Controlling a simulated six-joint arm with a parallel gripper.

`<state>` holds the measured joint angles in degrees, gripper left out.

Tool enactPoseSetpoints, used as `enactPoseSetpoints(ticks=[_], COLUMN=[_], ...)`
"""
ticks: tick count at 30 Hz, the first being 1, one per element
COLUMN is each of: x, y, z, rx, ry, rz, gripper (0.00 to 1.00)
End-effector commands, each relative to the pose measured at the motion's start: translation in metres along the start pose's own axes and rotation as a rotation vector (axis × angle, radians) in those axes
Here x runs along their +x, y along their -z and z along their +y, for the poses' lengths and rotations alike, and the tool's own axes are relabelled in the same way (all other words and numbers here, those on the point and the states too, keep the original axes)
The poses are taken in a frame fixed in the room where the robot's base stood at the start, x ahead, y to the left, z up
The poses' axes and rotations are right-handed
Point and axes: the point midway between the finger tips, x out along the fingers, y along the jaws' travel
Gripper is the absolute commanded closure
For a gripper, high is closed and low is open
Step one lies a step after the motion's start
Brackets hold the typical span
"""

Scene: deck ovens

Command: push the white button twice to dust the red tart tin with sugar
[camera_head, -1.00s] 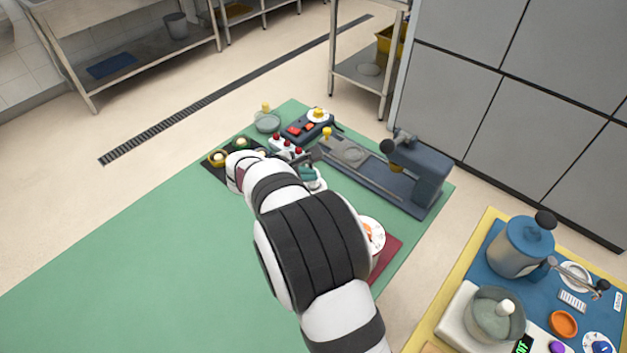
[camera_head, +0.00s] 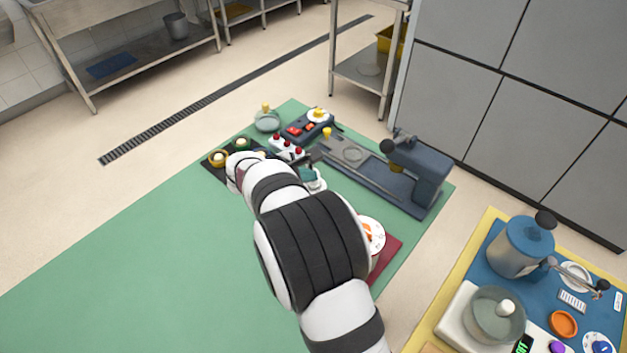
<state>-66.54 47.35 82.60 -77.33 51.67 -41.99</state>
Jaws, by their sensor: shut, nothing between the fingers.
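My gripper (camera_head: 312,157) shows only as a small dark tip past my white and black arm, low beside a white box (camera_head: 287,148) with several red knobs. It is shut and empty. I cannot make out the white button; it may be hidden by my arm or gripper. A dark tray (camera_head: 212,169) on the green mat holds a yellow tin (camera_head: 218,159) and a green tin (camera_head: 242,144) with pale contents. My arm covers part of this tray. I cannot pick out the red tart tin.
A dark grey machine (camera_head: 418,170) with a long base stands right of my gripper. Behind are a dark control box (camera_head: 307,127) and a glass bowl (camera_head: 267,121). The green mat (camera_head: 130,270) is clear at left.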

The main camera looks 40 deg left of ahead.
Motion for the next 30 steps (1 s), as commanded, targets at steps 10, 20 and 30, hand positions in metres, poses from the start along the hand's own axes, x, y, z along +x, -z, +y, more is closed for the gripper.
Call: enactPoseSetpoints(ticks=[10,20,30], x=[-0.009,-0.020,-0.042], y=[-0.006,-0.015,-0.030], z=[0.006,0.015,0.030], rx=[0.002,0.003,0.002], ry=[0.001,-0.001,0.000], rz=[0.000,0.000,-0.001], gripper=[1.00,1.00,1.00])
